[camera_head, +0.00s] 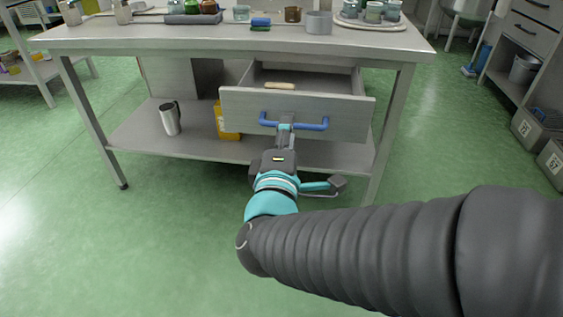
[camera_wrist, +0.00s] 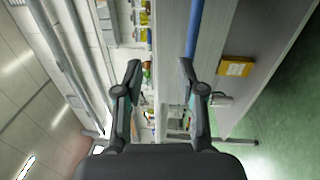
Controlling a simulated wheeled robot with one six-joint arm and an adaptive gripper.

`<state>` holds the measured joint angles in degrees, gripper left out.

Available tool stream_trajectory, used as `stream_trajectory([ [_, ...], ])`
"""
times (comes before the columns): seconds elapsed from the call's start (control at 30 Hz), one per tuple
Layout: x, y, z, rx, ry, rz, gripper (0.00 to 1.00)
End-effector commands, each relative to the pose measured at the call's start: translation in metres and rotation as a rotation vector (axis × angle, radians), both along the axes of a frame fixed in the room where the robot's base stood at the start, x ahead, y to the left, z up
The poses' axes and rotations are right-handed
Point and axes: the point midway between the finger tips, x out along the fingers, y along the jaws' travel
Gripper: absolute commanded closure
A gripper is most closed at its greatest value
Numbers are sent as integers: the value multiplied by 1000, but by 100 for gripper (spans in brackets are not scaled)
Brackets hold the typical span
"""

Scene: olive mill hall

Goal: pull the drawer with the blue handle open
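The drawer (camera_head: 340,115) under the table top stands partly open, and its inside shows behind the grey front panel. Its blue handle (camera_head: 313,127) is a horizontal bar on that front. My gripper (camera_head: 285,124) is at the middle of the handle, with its fingertips overlapping it in the head view. In the wrist view my gripper (camera_wrist: 162,72) has its two fingers well apart. The blue handle (camera_wrist: 188,76) runs close by the right-hand finger there. Whether a finger touches or sits behind the bar is hard to tell.
A wooden-looking item (camera_head: 280,86) lies in the drawer. A steel jug (camera_head: 170,118) and a yellow container (camera_head: 226,122) stand on the lower shelf (camera_head: 140,140). Jars and a grey pot (camera_head: 319,23) stand on the table top. Green floor in front is clear.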

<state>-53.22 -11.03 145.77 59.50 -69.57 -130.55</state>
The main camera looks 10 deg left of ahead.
Motion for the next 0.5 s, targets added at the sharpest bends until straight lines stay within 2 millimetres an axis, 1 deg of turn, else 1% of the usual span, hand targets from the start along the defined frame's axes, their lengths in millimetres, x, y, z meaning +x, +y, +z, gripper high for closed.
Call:
stream_trajectory([
  [0.5, -31, 1, -9, 1, -2, 1, 61],
])
